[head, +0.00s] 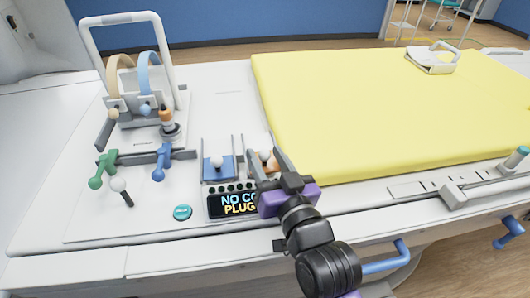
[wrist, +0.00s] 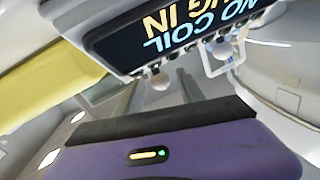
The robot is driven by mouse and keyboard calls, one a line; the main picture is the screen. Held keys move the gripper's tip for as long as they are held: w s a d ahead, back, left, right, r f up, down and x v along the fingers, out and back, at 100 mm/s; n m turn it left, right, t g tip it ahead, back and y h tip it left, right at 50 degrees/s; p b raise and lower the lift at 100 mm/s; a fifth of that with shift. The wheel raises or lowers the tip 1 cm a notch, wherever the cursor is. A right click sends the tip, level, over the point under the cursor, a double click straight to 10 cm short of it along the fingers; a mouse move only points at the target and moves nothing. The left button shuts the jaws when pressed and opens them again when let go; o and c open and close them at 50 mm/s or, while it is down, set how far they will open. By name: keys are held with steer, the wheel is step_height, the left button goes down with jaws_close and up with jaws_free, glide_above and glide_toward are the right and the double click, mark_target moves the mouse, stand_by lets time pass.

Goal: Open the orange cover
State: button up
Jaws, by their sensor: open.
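The orange cover (head: 272,163) lies on the white panel in the head view, beside the blue cover (head: 218,170), and has a pale ball knob (head: 265,155). My gripper (head: 261,148) is open, with its fingers over and around the orange cover's area, hiding part of it. I cannot tell whether a finger touches the knob. In the wrist view, a pale round knob (wrist: 160,81) shows beyond my purple gripper body, below the display. No orange surface is clear there.
A display (head: 238,203) reading "NO CO... PLUG" sits in front of the covers, partly hidden by my gripper. Green (head: 102,165) and blue (head: 161,161) levers stand to the left. A yellow mattress (head: 390,100) lies to the right. A teal button (head: 182,212) is at the front.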

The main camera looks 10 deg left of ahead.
steer(key=shift+x, duration=0.75)
jaws_close()
stand_by(0.9)
